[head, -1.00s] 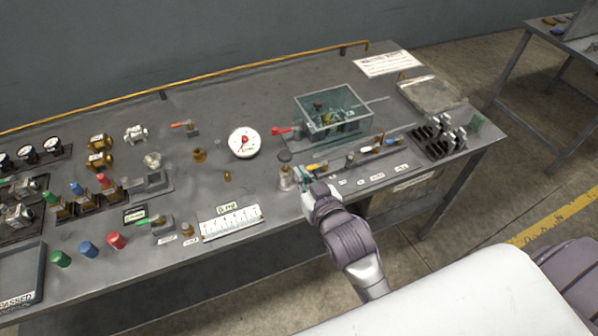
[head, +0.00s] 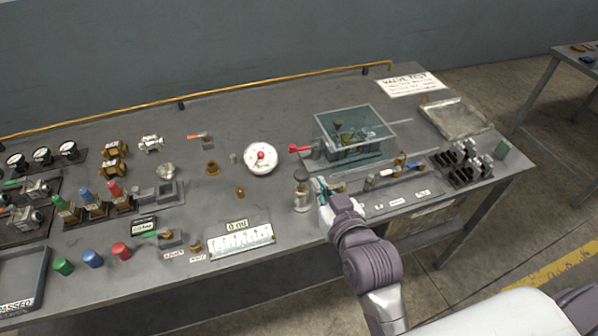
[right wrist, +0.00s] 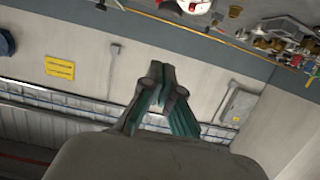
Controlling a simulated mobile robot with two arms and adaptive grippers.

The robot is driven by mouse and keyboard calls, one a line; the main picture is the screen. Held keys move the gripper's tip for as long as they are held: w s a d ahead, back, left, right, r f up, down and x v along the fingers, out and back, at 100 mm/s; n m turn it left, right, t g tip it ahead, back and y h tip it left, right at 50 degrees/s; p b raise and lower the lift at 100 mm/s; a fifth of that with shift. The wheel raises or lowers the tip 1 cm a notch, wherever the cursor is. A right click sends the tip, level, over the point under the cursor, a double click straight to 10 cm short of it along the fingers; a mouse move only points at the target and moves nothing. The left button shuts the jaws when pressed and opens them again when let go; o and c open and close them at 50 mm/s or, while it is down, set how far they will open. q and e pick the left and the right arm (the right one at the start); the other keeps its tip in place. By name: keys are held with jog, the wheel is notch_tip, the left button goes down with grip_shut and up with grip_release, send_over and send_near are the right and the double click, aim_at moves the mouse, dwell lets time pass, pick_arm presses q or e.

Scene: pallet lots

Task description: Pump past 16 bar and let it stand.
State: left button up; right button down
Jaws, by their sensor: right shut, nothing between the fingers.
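A white round gauge (head: 261,158) with a red centre stands on the bench; its reading is too small to tell. To its right is a clear-walled box (head: 355,137) with fittings inside and a red-handled lever (head: 300,149) at its left side. My right gripper (head: 321,187) is at the bench's front edge, just right of a small jar with a dark lid (head: 302,192). I cannot tell whether they touch. In the right wrist view my right gripper's fingers (right wrist: 163,74) are together and empty. My left gripper is out of view.
A scale card (head: 240,239) with a "0 ml" label lies at the front. Valves, coloured caps (head: 93,259) and a tray (head: 22,280) marked PASSED fill the left. A dark rack (head: 462,160) and a grey tray (head: 455,118) stand right. The back middle is clear.

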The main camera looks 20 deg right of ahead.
jog(key=p, duration=0.3)
send_over(302, 176)
jog(key=s, duration=0.1)
jog(key=f, duration=0.6)
jog(key=shift+s+d, duration=0.1)
jog(key=shift+s, duration=0.25)
notch_tip(302, 176, down, 4)
jog(key=shift+s+r+b, duration=0.1)
jog(key=shift+b, duration=0.65)
